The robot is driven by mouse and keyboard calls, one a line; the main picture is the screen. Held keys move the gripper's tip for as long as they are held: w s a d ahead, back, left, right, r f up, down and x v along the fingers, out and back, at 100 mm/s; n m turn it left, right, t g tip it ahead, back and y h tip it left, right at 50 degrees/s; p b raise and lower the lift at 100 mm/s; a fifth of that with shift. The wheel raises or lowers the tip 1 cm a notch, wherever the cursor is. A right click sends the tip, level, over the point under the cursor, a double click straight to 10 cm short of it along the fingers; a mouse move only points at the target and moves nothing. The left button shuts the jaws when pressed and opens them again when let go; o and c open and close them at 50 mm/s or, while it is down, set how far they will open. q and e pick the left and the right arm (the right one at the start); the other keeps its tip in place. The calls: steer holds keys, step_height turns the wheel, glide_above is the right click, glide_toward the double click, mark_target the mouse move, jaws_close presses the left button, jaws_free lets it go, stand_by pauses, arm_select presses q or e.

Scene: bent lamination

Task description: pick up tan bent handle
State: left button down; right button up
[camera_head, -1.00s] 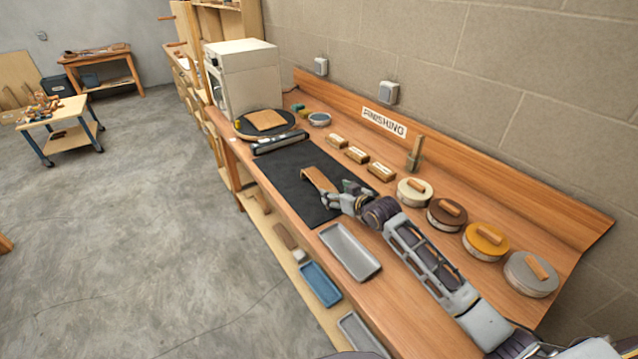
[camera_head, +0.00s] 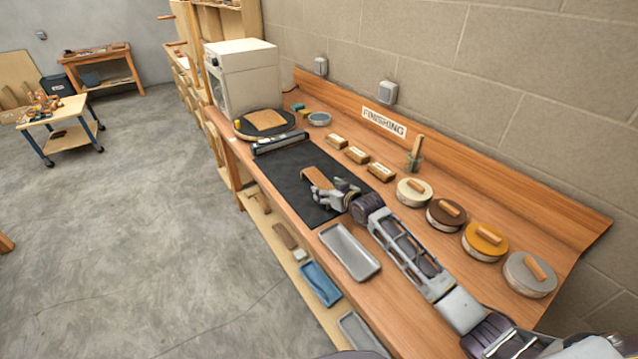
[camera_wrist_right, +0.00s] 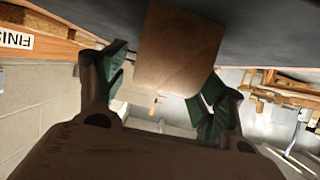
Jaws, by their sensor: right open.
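The tan bent handle (camera_head: 317,178) lies on the black mat (camera_head: 282,172) on the bench. My right gripper (camera_head: 328,190) is at the near end of the handle, low over the mat. In the right wrist view the handle (camera_wrist_right: 178,48) shows as a flat tan piece between the two green-padded fingers of my right gripper (camera_wrist_right: 162,90). The fingers are spread, with a gap visible near the left one; I cannot tell whether the right one touches. My left gripper is not in view.
A grey metal tray (camera_head: 349,252) sits on the bench close to my right arm. Several round lidded tins, one of them yellow (camera_head: 485,241), line the wall side. Small wooden blocks (camera_head: 357,155) lie beyond the mat. A round black plate (camera_head: 264,124) stands at the far end.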

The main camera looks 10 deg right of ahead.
steer(key=shift+c, duration=0.3)
steer(key=c, duration=0.9)
steer(key=shift+r, duration=0.1)
steer(key=shift+r+b, duration=0.3)
steer(key=shift+r, duration=4.65)
